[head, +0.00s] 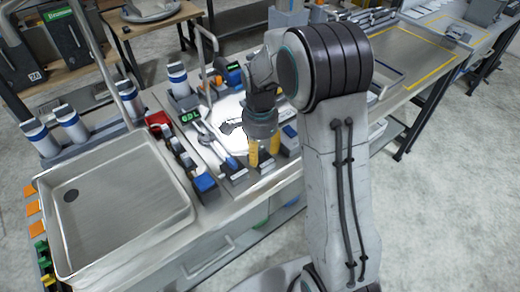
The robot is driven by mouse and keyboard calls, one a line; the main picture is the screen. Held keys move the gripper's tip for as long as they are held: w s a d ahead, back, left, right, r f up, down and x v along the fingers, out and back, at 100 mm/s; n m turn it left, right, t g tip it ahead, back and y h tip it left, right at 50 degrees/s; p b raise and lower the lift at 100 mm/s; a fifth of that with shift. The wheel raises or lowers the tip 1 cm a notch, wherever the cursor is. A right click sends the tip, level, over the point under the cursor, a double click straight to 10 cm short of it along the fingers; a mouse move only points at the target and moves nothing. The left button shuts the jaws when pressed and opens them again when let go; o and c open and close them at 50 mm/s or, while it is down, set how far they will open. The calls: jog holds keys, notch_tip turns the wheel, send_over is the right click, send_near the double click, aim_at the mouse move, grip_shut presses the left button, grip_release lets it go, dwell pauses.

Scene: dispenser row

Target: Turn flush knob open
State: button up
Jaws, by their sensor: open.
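My gripper (264,155) points down over the bench top, near the front edge, in the head view. Its two yellow fingers are apart, with nothing seen between them. Left of it is a row of small fittings with blue parts: a blue-ended lever (231,163) close to the gripper and a blue block (205,184) farther left, at the front edge. I cannot tell which fitting is the flush knob, or how it is turned. My gripper and arm hide part of the bench behind and to the right.
A large metal sink (118,256) with a raised rim takes the left end. White cylinders with blue bands (177,78) stand along the back. A green display (190,117) and upright metal pipes rise behind the fittings. Open floor (445,215) lies at the right.

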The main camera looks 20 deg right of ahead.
jog(key=shift+o, duration=0.3)
grip_shut()
jog(key=shift+n, duration=0.3)
jog(key=n+b, duration=0.1)
jog(key=n, duration=0.2)
jog(key=shift+n, duration=0.4)
jog(key=n, duration=0.4)
jog(key=shift+w+d, duration=0.1)
jog(key=shift+d, duration=0.05)
jog(key=n+b, duration=0.1)
jog(key=n, duration=0.4)
jog(key=shift+w+n, duration=0.15)
jog(key=shift+n, duration=2.05)
